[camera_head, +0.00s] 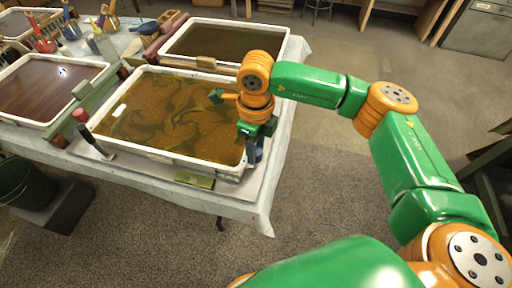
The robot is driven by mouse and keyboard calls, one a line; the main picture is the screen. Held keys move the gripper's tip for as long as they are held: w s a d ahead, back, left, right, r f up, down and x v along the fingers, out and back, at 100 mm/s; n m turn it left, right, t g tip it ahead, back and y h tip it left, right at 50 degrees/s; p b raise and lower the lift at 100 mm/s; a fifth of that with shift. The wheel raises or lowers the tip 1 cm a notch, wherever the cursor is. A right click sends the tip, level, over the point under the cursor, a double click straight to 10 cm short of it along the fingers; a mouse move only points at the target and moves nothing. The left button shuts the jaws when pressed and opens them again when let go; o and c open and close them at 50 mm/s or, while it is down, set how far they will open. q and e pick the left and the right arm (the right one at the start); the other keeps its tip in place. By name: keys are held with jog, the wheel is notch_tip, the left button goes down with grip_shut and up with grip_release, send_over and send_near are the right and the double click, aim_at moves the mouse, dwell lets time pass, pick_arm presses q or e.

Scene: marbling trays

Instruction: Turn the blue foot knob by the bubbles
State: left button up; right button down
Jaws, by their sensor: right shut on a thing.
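The blue foot knob (259,154) is at the near right corner of the middle marbling tray (170,156), partly hidden by my right gripper. My right gripper (254,146) points down over this corner and is shut on the blue knob; its fingertips are hard to make out. The tray holds brown liquid with dark swirls. A small green-yellow bar (195,180), perhaps the level with the bubbles, lies by the tray's near edge; no bubble can be made out. My left gripper is not in view.
A red knob (81,115) stands at the tray's left, near a black-handled tool (96,143). Other trays stand left (102,65) and behind (285,33). Bottles and brushes crowd the far left. A dark bucket (24,183) is at lower left. Floor right of the table is clear.

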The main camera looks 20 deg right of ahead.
jog(key=shift+c, duration=2.1)
grip_release()
notch_tip(320, 180, up, 7)
jog(key=shift+r+b, duration=0.1)
jog(key=shift+b, duration=0.25)
